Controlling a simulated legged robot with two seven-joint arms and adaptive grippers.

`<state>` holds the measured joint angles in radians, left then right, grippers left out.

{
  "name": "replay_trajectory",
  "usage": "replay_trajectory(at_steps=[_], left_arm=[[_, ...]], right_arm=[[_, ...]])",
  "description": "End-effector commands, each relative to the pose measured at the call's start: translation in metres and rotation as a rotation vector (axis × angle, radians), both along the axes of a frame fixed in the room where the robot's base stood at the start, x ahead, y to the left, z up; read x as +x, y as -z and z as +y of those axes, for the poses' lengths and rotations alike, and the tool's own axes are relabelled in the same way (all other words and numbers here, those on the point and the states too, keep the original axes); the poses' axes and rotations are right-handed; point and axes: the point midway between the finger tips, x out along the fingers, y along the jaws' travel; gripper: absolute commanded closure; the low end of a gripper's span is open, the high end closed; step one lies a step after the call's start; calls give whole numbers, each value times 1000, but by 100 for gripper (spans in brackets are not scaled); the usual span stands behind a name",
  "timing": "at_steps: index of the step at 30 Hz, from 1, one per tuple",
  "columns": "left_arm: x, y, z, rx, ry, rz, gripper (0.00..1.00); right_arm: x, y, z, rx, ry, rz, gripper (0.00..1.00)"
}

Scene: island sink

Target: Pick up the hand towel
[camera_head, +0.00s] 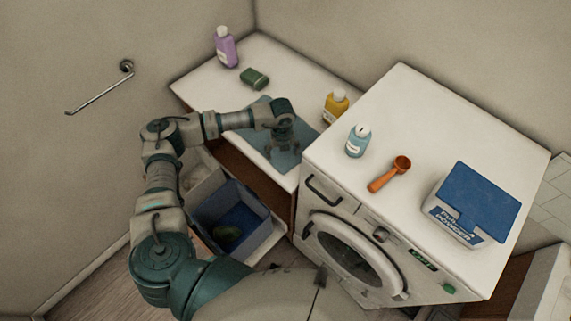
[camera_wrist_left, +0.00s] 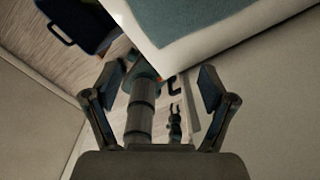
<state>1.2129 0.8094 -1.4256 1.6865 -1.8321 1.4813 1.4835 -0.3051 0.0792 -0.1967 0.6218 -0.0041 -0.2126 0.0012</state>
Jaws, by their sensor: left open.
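The hand towel (camera_head: 291,161) appears as a flat blue-grey sheet on the white counter, left of the washing machine. My left gripper (camera_head: 284,147) is over it in the head view and covers part of it. I cannot tell whether they touch. In the left wrist view a flat blue-grey patch (camera_wrist_left: 185,18), which looks like the towel, lies on the white counter at the top. My left gripper (camera_wrist_left: 158,78) is open there with nothing between its fingers. My right gripper is not in view.
The washing machine (camera_head: 440,120) stands right of the counter, bearing a light-blue bottle (camera_head: 358,141), an orange scoop (camera_head: 390,174) and a powder box (camera_head: 472,203). On the counter are a purple bottle (camera_head: 226,47), green sponge (camera_head: 254,79) and yellow bottle (camera_head: 333,106). A bin (camera_head: 276,231) stands below.

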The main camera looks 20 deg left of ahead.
Motion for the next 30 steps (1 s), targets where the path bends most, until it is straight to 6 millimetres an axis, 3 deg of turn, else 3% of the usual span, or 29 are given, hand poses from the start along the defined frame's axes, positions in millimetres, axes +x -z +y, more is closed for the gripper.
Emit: replay_trajectory(at_steps=[18,30], left_arm=[[2,88,0,-1,0,3,17],[2,97,-1,0,1,2,17]], right_arm=[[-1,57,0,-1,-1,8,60],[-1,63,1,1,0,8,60]])
